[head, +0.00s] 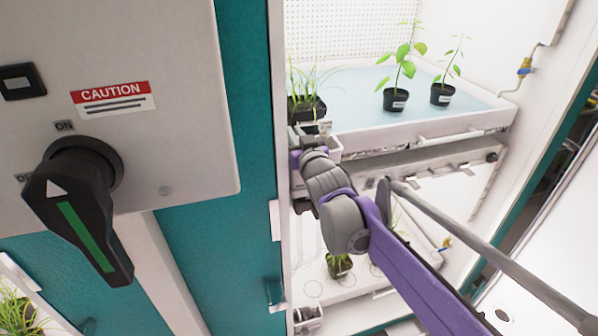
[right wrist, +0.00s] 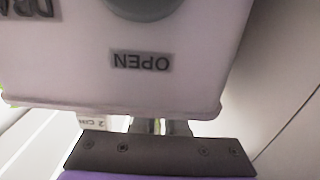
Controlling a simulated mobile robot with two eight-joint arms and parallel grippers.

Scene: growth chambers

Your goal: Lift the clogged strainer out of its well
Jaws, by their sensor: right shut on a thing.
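My right gripper (head: 312,150) reaches in from the lower right to the front left corner of the upper tray, by a small pale box-like well (head: 330,146). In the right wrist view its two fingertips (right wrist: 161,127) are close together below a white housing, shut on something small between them. The strainer itself is mostly hidden by the fingers and the housing; I cannot tell how far it sits in the well. My left gripper is not in view.
The upper tray (head: 445,126) holds pale blue liquid, with potted seedlings (head: 396,99) and grass (head: 306,108). A white housing marked OPEN (right wrist: 140,62) is close above my right fingers. A control panel with a black rotary switch (head: 80,195) stands at left. A lower shelf (head: 350,280) holds more plants.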

